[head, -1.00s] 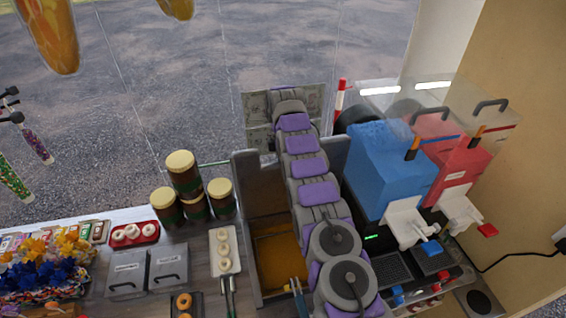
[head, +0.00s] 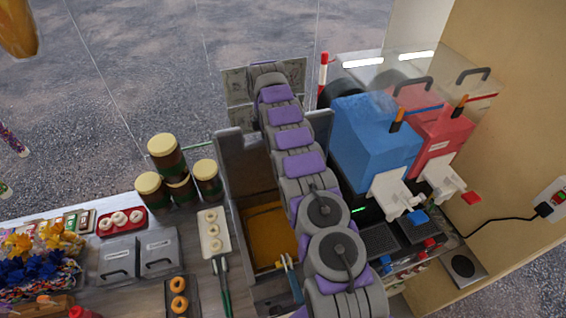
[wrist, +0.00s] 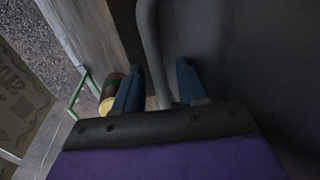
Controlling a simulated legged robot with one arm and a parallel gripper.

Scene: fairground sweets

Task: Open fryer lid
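The fryer (head: 240,235) stands in the middle of the head view, with amber oil (head: 262,228) showing in its well. A grey panel, which looks like its lid (head: 240,160), stands upright at the back of the well. My arm crosses in front and hides part of both. My gripper is hidden in the head view beyond the arm's far end. In the wrist view my gripper (wrist: 158,85) shows two blue fingers apart. A curved grey handle (wrist: 148,45) runs down between them, beside a dark grey surface (wrist: 250,70). Contact with the handle is unclear.
Lidded jars (head: 165,155) and a tray of pale rings (head: 214,235) are on the left. A blue-handled tool (head: 292,280) is at the fryer's front edge.

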